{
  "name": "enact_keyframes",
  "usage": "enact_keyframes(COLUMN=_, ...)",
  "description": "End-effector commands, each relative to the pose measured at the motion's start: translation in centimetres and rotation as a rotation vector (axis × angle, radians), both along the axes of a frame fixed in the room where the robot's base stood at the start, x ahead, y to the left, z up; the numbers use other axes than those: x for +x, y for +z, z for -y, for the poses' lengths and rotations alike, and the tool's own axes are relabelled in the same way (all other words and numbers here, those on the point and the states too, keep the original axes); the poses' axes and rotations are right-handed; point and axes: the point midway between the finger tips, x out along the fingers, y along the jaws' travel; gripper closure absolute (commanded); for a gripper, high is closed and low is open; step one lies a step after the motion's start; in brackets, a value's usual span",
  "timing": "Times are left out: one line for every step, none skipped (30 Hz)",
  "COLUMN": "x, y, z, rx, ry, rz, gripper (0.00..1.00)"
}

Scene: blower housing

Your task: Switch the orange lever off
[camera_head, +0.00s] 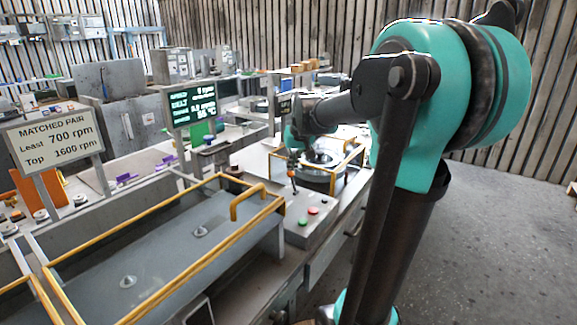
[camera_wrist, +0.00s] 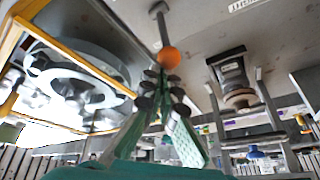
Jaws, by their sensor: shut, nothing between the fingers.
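The orange lever has a round orange knob (camera_wrist: 169,57) on a grey stem in the wrist view. In the head view its small orange knob (camera_head: 291,173) stands above the grey control box (camera_head: 322,222). My gripper (camera_wrist: 163,80) is shut and empty, with its fingertips close to the knob in the wrist view. I cannot tell whether they touch it. In the head view my gripper (camera_head: 292,158) is small and just above the knob, partly hard to make out against the arm.
A red button (camera_head: 313,211) and a green button (camera_head: 303,221) sit on the control box. A yellow rail (camera_head: 248,205) borders the grey bench to the left. A round housing (camera_head: 320,172) with a yellow frame lies behind the lever. A screen (camera_head: 190,103) stands further back.

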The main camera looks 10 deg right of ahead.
Motion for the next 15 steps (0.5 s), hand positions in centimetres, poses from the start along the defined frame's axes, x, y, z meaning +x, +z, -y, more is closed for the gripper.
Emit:
enact_keyframes(x=-0.5, y=0.0, z=0.6, rx=0.029, ry=-0.007, rz=0.027, gripper=1.00)
enact_keyframes(x=-0.7, y=0.0, z=0.8, rx=0.049, ry=-0.008, rz=0.047, gripper=1.00)
enact_keyframes(x=-1.0, y=0.1, z=1.0, rx=0.076, ry=-0.008, rz=0.074, gripper=1.00)
enact_keyframes(x=-1.2, y=0.2, z=1.2, rx=0.096, ry=-0.008, rz=0.094, gripper=1.00)
enact_keyframes(x=-1.3, y=0.2, z=1.4, rx=0.115, ry=-0.008, rz=0.113, gripper=1.00)
enact_keyframes(x=-1.6, y=0.2, z=1.7, rx=0.140, ry=-0.008, rz=0.139, gripper=1.00)
enact_keyframes(x=-1.8, y=0.2, z=1.8, rx=0.159, ry=-0.008, rz=0.158, gripper=1.00)
enact_keyframes(x=-1.9, y=0.2, z=2.0, rx=0.176, ry=-0.008, rz=0.176, gripper=1.00)
enact_keyframes(x=-2.1, y=0.2, z=2.2, rx=0.201, ry=-0.008, rz=0.200, gripper=1.00)
enact_keyframes(x=-2.3, y=0.2, z=2.4, rx=0.218, ry=-0.008, rz=0.218, gripper=1.00)
enact_keyframes(x=-2.5, y=0.2, z=2.6, rx=0.235, ry=-0.007, rz=0.234, gripper=1.00)
enact_keyframes(x=-2.7, y=0.2, z=2.8, rx=0.257, ry=-0.007, rz=0.257, gripper=1.00)
enact_keyframes(x=-2.8, y=0.1, z=3.0, rx=0.273, ry=-0.008, rz=0.274, gripper=1.00)
enact_keyframes(x=-2.9, y=0.2, z=3.0, rx=0.276, ry=-0.005, rz=0.277, gripper=1.00)
enact_keyframes(x=-3.1, y=0.2, z=3.1, rx=0.274, ry=-0.002, rz=0.273, gripper=1.00)
